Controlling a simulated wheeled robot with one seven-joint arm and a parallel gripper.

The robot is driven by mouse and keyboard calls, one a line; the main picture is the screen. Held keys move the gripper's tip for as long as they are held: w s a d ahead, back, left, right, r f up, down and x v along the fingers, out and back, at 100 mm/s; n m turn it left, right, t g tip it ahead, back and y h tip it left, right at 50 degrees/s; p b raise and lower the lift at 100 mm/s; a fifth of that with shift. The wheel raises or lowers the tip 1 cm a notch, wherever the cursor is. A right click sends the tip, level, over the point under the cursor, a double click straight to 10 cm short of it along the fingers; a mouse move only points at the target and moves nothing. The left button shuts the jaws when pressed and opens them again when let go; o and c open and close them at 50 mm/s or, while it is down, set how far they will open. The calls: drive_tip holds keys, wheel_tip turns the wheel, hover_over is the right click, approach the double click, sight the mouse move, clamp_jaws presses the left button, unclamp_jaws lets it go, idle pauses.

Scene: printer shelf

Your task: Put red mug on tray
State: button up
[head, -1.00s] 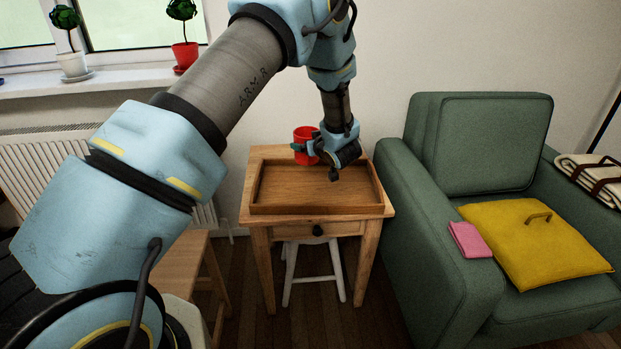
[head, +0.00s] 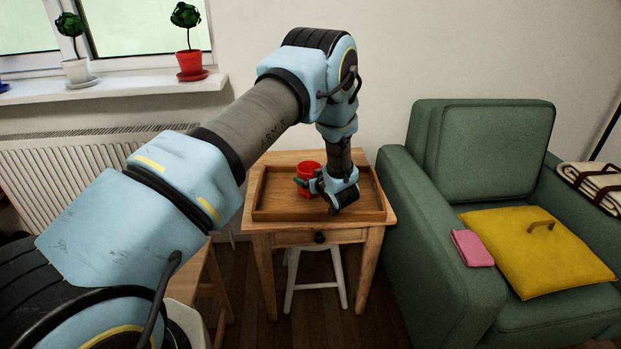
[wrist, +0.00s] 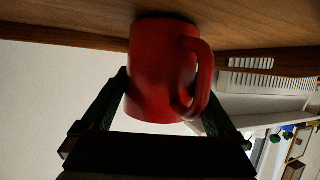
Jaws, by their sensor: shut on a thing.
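The red mug (head: 308,174) is within the outline of the wooden tray (head: 290,213), toward its back left in the head view. The tray lies on a small wooden table. My gripper (head: 314,185) is shut on the mug from its right side. In the wrist view the red mug (wrist: 160,75) sits between the two dark fingers, with its handle on the right. The mug's base meets or nearly meets the wood surface; I cannot tell whether a small gap is left. Part of the mug is hidden by my gripper in the head view.
The wooden table (head: 383,212) has a drawer, and a white stool (head: 318,283) stands under it. A green armchair (head: 435,230) with a yellow cushion (head: 535,250) and a pink cloth (head: 472,248) is close on the right. The tray's front and right are clear.

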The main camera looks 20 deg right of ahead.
drive_tip(key=shift+f, duration=0.1)
drive_tip(key=o, duration=1.3)
drive_tip(key=shift+o, duration=0.2)
